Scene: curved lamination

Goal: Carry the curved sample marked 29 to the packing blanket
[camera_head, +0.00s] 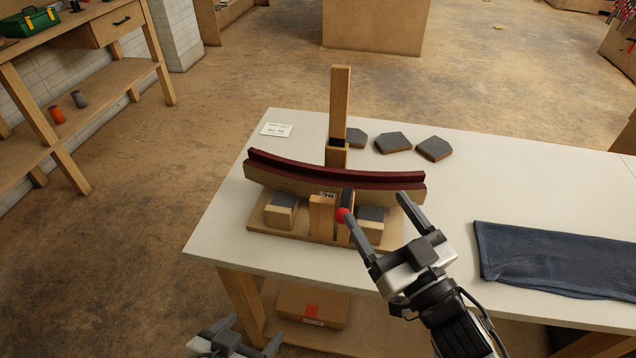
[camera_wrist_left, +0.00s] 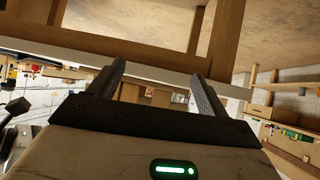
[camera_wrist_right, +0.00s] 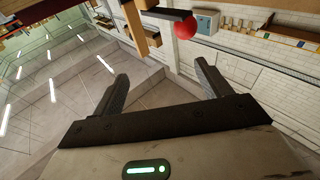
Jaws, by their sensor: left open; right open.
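The curved sample (camera_head: 300,181) is a long bowed piece with dark red upper strips and a tan lower side. It rests on a wooden stand (camera_head: 262,226) at the table's left; a small tag reading about 29 shows at its middle. A dark lever with a red knob (camera_head: 341,215) is at the stand's front; the knob also shows in the right wrist view (camera_wrist_right: 188,27). My right gripper (camera_head: 378,207) is open and empty, its left fingertip appearing close to the knob. My left gripper (camera_head: 252,335) is open and low, in front of the table. The dark blue packing blanket (camera_head: 555,260) lies folded at right.
A wooden post (camera_head: 339,105) stands upright behind the sample. Dark grey blocks (camera_head: 392,142) lie behind it, and a white card (camera_head: 277,130) is at the back left corner. A cardboard box (camera_head: 312,304) is under the table (camera_head: 460,190). Tabletop between stand and blanket is bare.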

